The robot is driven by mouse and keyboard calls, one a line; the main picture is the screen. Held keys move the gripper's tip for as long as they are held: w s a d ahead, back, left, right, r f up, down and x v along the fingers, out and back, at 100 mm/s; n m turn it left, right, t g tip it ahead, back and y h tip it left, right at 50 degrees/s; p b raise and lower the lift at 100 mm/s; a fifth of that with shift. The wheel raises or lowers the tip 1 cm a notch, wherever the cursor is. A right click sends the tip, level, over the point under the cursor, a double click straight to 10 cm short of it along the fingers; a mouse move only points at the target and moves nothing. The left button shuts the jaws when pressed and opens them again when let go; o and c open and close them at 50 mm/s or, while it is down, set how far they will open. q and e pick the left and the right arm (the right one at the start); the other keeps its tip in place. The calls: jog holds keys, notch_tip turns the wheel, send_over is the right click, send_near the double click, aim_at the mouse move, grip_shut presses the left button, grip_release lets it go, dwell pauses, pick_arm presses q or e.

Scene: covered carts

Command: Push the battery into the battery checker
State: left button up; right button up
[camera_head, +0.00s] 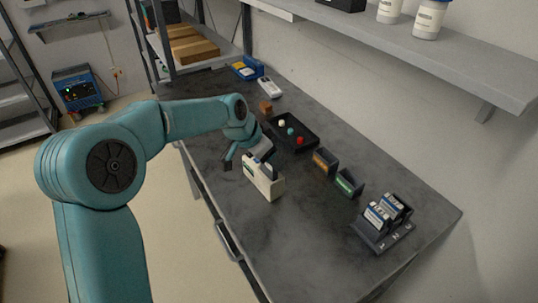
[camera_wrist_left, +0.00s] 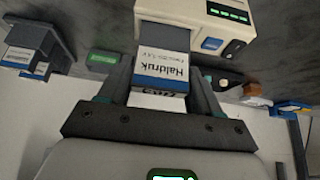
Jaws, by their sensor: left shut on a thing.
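The battery checker (camera_head: 262,178) is a cream box standing on the dark bench in the head view. In the left wrist view the checker (camera_wrist_left: 205,17) is at the top, with lit green bars and a blue button. My left gripper (camera_head: 247,157) is beside the checker. In the left wrist view my left gripper (camera_wrist_left: 160,82) is shut on a blue and white battery (camera_wrist_left: 161,68) marked "Haldruk". The battery's far end meets the checker's near edge; how deep it sits is hidden. My right gripper is in neither view.
A rack (camera_head: 381,244) with several batteries stands at the bench's right end. Small bins with orange (camera_head: 325,160) and green (camera_head: 347,183) labels and a black tray (camera_head: 309,146) stand behind the checker. Bare bench lies right of the checker. A shelf (camera_head: 440,45) overhangs the back.

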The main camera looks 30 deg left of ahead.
pick_arm(q)
jog(key=shift+f+b, duration=0.9)
jog(key=shift+f, duration=0.2)
jog(key=shift+f, duration=0.35)
jog(key=shift+f+b, duration=0.1)
jog(key=shift+b, duration=0.25)
jog(key=o, duration=1.3)
jog(key=shift+s+r, duration=0.1)
jog(key=shift+r, duration=0.1)
jog(key=v, duration=1.6)
jog(key=shift+r, duration=0.1)
